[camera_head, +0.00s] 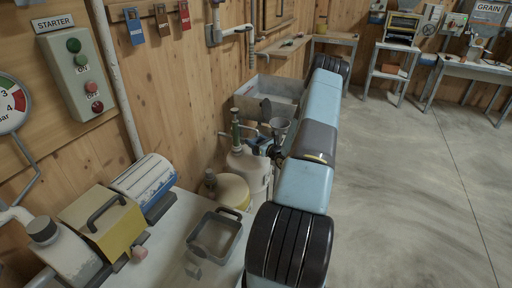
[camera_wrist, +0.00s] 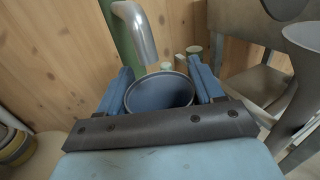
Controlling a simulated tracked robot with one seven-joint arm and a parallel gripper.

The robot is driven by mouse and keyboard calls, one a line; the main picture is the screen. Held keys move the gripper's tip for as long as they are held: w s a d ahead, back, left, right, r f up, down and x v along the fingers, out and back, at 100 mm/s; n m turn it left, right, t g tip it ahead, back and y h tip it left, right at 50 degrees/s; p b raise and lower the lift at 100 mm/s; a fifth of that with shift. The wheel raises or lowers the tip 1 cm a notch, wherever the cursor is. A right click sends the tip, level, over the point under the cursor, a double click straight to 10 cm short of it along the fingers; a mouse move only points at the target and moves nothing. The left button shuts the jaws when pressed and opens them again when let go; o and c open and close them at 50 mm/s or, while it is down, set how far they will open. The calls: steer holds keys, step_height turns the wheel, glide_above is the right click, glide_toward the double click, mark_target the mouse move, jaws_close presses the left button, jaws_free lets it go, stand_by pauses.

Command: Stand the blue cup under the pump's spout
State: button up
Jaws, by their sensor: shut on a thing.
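The blue cup (camera_wrist: 160,96) is upright between the fingers of my gripper (camera_wrist: 160,72) in the wrist view. The gripper is shut on it, one blue finger on each side. The pump's grey metal spout (camera_wrist: 141,34) curves down from the green pump tube (camera_wrist: 118,38). Its mouth shows just past the cup's far rim, a little left of its middle; I cannot tell the exact gap. In the head view the pump (camera_head: 236,130) stands on a pale drum (camera_head: 247,168). My arm and the pump's surroundings leave the cup unclear there. The cup's base is hidden.
A grey funnel (camera_head: 281,127) is close to the right of the pump, and a grey bin (camera_head: 268,92) stands behind by the wooden wall. A yellowish lidded tub (camera_head: 232,190) and a bench with a shallow metal tray (camera_head: 214,237) are nearer. The floor at right is clear.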

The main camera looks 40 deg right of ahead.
steer(key=shift+s+f, duration=0.1)
steer(key=shift+f, duration=1.65)
steer(key=shift+f, duration=0.1)
steer(key=o, duration=1)
